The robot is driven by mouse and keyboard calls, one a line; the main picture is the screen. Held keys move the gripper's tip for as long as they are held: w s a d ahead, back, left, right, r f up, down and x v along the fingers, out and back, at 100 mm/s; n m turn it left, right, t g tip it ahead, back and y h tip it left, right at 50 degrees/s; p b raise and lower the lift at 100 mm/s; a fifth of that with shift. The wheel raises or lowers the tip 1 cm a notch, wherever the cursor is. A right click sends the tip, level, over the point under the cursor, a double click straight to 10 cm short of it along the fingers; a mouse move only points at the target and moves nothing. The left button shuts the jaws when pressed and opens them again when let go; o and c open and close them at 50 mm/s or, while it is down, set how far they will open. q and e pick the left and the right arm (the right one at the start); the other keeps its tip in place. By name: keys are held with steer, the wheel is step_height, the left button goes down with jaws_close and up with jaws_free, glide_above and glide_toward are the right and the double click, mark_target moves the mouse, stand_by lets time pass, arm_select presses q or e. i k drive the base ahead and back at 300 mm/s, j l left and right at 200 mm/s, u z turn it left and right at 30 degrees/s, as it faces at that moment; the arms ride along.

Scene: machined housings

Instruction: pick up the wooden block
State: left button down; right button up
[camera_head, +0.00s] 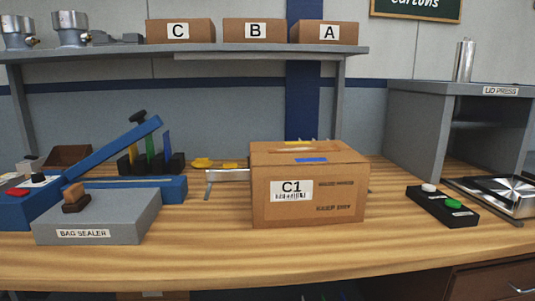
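A small brown block (75,193), wooden in look, sits on the grey top of the bag sealer (95,234) at the left of the bench. Its upper part is lighter and its lower part darker; I cannot tell if these are one piece or two. Neither of my grippers shows in the head view, and nothing is seen touching the block.
A carton marked C1 (340,203) stands mid-bench. The sealer's blue arm (115,155) slants up behind the block. A black button box (442,206) and a lid press (430,125) are at right. A shelf (200,51) spans the back. The front strip is clear.

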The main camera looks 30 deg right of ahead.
mark_target(76, 200)
steer(key=j+z, duration=0.1)
steer(key=z, duration=0.75)
steer(key=j+z, duration=0.8)
steer(key=j, duration=0.2)
steer(key=k+j+z, duration=0.15)
steer(key=j+z, duration=0.2)
steer(key=j, duration=0.1)
